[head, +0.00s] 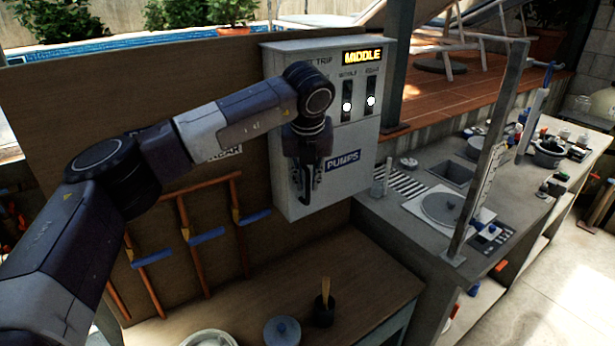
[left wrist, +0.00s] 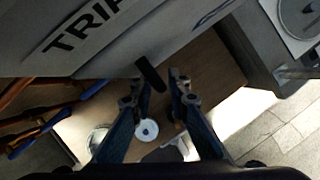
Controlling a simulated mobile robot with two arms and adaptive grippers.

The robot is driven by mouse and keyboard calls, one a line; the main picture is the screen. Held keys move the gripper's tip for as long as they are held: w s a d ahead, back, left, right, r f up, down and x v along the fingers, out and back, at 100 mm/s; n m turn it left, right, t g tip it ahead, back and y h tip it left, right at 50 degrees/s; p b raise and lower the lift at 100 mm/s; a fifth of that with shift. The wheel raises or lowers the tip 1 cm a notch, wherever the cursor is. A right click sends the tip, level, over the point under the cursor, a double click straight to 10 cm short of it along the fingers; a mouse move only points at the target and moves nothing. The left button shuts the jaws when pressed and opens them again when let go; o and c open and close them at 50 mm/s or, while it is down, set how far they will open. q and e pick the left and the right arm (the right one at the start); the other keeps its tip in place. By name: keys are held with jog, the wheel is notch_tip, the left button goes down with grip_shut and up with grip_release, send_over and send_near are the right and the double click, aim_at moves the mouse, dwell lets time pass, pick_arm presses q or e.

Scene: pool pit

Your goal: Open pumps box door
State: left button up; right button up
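The pumps box (head: 345,200) is a grey cabinet on the wooden panel, with a blue PUMPS label and a lit MIDDLE display. Its front looks closed. My left gripper (head: 306,190) points down in front of the box's left side and hides part of that face. In the left wrist view the box face (left wrist: 185,25) fills the top, with TRIP lettering. The left gripper's fingers (left wrist: 158,88) are apart. A short dark bar (left wrist: 150,73), perhaps the handle, shows near and between the fingertips; I cannot tell whether they touch it. My right gripper is out of view.
A wooden bench (head: 375,285) below the box holds a dark cup (head: 324,311) with a brush-like tool and a lidded pot (head: 282,330). Blue-banded pipes (head: 205,236) run along the panel at left. A grey counter (head: 405,205) with a post stands at right.

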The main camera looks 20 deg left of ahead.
pick_arm(q)
jog(key=shift+f, duration=0.1)
grip_shut()
jog(key=shift+d, duration=0.15)
